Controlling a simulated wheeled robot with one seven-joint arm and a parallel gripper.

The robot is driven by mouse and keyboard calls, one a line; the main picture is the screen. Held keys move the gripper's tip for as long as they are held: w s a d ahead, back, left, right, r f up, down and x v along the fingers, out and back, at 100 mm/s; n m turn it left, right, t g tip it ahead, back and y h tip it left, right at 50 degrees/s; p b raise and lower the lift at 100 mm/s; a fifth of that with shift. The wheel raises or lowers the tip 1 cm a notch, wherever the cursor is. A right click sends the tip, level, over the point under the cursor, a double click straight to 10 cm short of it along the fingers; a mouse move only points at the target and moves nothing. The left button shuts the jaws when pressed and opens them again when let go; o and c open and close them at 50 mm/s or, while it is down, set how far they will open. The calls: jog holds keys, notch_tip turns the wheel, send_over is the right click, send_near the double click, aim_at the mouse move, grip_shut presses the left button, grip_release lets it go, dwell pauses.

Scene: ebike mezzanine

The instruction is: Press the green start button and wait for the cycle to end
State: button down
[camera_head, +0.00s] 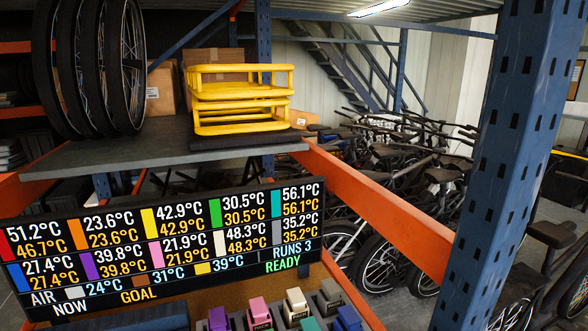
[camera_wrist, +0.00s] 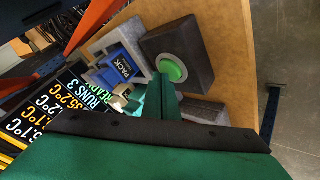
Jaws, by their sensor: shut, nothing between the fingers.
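The round green start button (camera_wrist: 173,68) sits on a dark grey box (camera_wrist: 200,50) in the wrist view. It is hidden in the head view. My gripper (camera_wrist: 162,88) is shut and empty, its green fingers pointing towards the button. The fingertips appear just below the button in the picture and overlap its lower edge; I cannot tell whether they touch it. The display board (camera_head: 170,250) shows NOW and GOAL temperatures by colour, with "RUNS 3" and "READY". Part of the board (camera_wrist: 62,108) also shows in the wrist view.
Coloured packs stand in grey holders beside the board, including a purple one (camera_head: 218,319), a white one (camera_head: 296,303) and a blue one (camera_wrist: 124,64). A brown bench top (camera_wrist: 228,85) lies under the box. A blue post (camera_head: 515,150) and orange beam (camera_head: 385,215) bound the right side.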

jog(key=shift+f, duration=0.15)
dwell(0.3)
jog(key=shift+r, duration=1)
notch_tip(320, 180, up, 6)
dwell(0.3)
